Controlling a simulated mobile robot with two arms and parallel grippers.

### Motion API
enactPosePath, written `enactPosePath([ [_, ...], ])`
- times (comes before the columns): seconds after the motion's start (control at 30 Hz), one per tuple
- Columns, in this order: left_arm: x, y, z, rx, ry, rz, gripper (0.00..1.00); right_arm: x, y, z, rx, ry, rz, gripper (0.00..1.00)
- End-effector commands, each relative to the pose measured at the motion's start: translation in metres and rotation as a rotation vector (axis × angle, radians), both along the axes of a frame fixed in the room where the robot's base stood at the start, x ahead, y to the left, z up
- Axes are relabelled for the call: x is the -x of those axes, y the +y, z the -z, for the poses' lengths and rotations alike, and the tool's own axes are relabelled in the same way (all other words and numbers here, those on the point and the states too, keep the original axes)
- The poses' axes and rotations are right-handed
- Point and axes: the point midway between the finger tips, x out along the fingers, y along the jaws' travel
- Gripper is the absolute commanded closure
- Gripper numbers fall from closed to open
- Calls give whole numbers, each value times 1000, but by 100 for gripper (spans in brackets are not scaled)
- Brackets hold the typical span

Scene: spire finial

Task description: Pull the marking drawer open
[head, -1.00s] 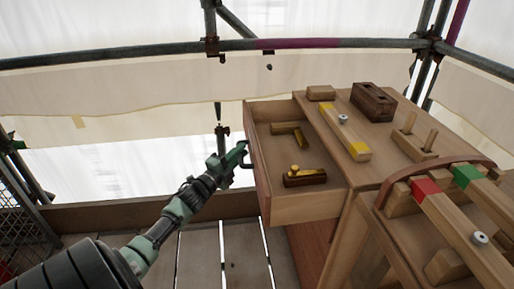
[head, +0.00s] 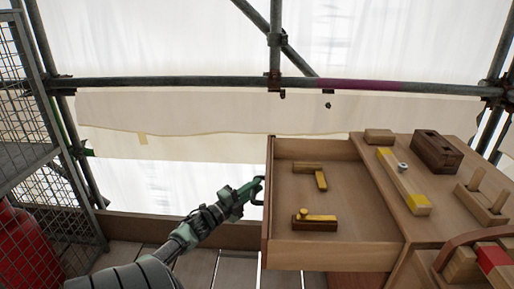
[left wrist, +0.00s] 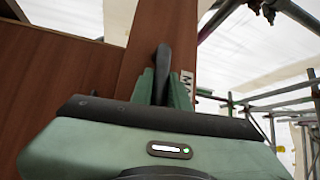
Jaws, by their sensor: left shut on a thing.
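The marking drawer (head: 330,254) stands well out from the left side of the wooden bench, its inside showing from above. A yellow-and-wood square and a dark wooden gauge with a brass part lie in it. My left gripper (head: 255,190) is shut on the dark handle (head: 262,188) at the drawer's front. In the left wrist view the green fingers (left wrist: 165,88) close around the dark handle (left wrist: 162,62) before the reddish-brown drawer front (left wrist: 75,55). A white label (left wrist: 187,80) with dark letters is partly hidden behind the fingers. My right gripper is not in view.
The bench top (head: 395,150) carries a yellow-ended wooden bar (head: 402,180), a dark block (head: 437,152) and a pegged block (head: 482,203). Scaffold tubes (head: 190,83) and white sheeting stand behind. A mesh cage (head: 40,150) with a red cylinder (head: 25,245) stands at left.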

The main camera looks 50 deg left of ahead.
Motion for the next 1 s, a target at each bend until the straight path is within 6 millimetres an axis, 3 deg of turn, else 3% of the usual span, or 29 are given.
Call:
enactPosePath([
  [0.13,0,-1,2,0,4,1,100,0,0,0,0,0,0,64],
  [0.17,0,-1,2,0,4,1,81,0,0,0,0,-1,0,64],
  [0.23,0,-1,2,0,3,0,62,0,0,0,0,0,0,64],
  [0.63,6,-1,2,1,3,0,62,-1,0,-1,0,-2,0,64],
  [1.0,64,-6,11,2,4,0,62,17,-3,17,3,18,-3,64],
])
